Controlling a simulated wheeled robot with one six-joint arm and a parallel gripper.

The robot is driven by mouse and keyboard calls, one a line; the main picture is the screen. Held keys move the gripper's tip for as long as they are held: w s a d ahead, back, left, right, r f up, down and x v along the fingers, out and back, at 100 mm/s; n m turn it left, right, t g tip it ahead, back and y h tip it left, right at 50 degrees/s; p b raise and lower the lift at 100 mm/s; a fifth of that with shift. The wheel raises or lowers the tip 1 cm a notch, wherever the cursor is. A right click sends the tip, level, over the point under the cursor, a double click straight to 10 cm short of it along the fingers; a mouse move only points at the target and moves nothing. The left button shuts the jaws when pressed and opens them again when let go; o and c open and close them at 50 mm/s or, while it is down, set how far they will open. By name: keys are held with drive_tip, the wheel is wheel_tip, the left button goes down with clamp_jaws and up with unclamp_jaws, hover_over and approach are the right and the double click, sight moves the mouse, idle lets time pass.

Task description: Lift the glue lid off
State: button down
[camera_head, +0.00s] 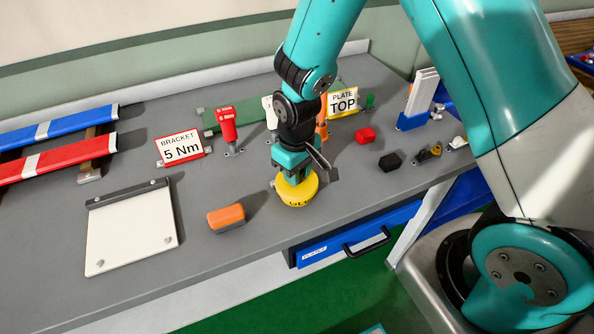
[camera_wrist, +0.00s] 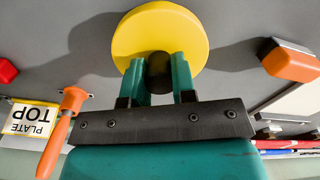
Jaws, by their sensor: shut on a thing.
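The glue lid is a round yellow disc (camera_head: 298,192) near the front edge of the grey bench, below my gripper. Black lettering, partly readable, shows on its yellow side. The wrist view shows the yellow disc (camera_wrist: 150,30) from above with a dark knob (camera_wrist: 159,66) at its near side. My gripper (camera_head: 293,177) points down at it. In the wrist view its two teal fingers (camera_wrist: 160,84) are shut on the dark knob, one on each side. What lies under the disc is hidden, and I cannot tell whether it is raised.
An orange and grey block (camera_head: 226,217) lies left of the lid. A white board (camera_head: 131,232) lies farther left. A red block (camera_head: 365,135) and a black block (camera_head: 390,161) lie to the right. A red tool (camera_head: 228,124) stands behind. A blue drawer (camera_head: 345,240) is below the bench edge.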

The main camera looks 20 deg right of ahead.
drive_tip(key=shift+r+p, duration=0.8)
drive_tip(key=shift+r, duration=0.35)
wheel_tip(320, 180, up, 4)
drive_tip(key=p, duration=0.3)
drive_tip(key=shift+f, duration=0.1)
